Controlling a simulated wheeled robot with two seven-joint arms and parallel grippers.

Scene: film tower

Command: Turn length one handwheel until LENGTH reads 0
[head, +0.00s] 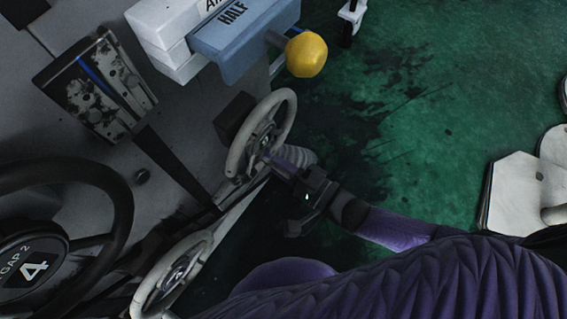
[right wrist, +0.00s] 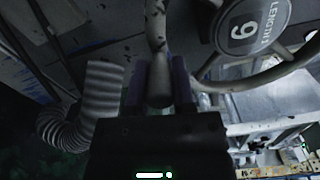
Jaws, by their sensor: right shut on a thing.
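The length one handwheel (head: 237,153) is a pale wheel with a dark hub, mounted on the grey machine in the head view. In the right wrist view its rim and spokes (right wrist: 283,70) show at the top right. Its round dial (right wrist: 250,28) bears the word LENGTH and one digit, tilted, which looks like a 9 or a 6. My right gripper (head: 270,160) reaches the wheel's lower right side. In the right wrist view its two fingers (right wrist: 160,85) are closed around a pale grip (right wrist: 160,93) of the wheel. My left gripper is not in view.
A second pale wheel (head: 150,287) sits below. A dark GAP 2 wheel (head: 62,167) reading 4 is at the left. A blue block marked HALF (head: 236,38) and a yellow knob (head: 306,54) jut out above. A ribbed hose (right wrist: 103,95) runs beside the gripper. Green floor lies right.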

